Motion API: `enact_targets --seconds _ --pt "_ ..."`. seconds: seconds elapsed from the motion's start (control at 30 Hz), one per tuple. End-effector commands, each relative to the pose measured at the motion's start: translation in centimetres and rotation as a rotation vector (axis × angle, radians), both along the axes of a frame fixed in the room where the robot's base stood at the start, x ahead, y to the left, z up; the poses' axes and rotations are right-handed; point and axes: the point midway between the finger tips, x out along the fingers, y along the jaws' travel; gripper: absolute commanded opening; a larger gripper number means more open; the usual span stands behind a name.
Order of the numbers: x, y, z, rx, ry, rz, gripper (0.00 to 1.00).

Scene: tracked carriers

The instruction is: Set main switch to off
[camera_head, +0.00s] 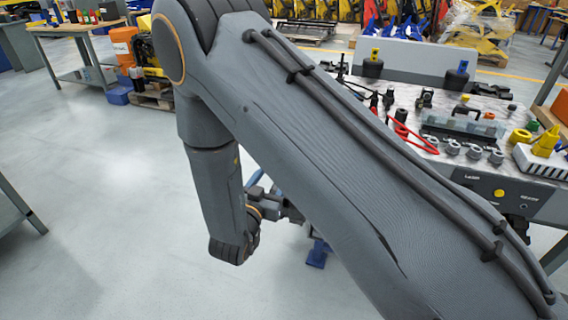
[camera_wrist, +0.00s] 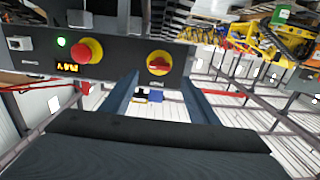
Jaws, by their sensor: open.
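The main switch appears to be the red rotary knob on a yellow round plate (camera_wrist: 159,63) in the wrist view. It sits on the dark control panel (camera_wrist: 122,62), above a small label too blurred to read. My gripper (camera_wrist: 160,80) is open, its two blue-grey fingers apart and pointing toward the panel below the knob. Nothing is between the fingertips, and I cannot tell how far they are from the panel. In the head view my arm hides most of the gripper, and this red knob does not show.
Left of the knob are a red mushroom button (camera_wrist: 84,52) on yellow, a lit green lamp (camera_wrist: 61,42) and a small amber display (camera_wrist: 67,67). In the head view, a cluttered workbench (camera_head: 410,93) stands at right. Grey floor (camera_head: 95,150) is open at left.

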Motion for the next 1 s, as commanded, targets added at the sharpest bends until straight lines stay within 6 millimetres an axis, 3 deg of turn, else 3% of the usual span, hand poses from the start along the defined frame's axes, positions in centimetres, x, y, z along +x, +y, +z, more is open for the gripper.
enact_targets --seconds 0.17,0.6,1.0 --pt "0.3 -0.2 0.1 -0.017 -0.027 -0.009 0.55" --pt "6.1 -2.3 0.1 -0.016 -0.025 -0.009 0.55" --pt "7.0 -2.6 0.1 -0.016 -0.024 -0.006 0.55"
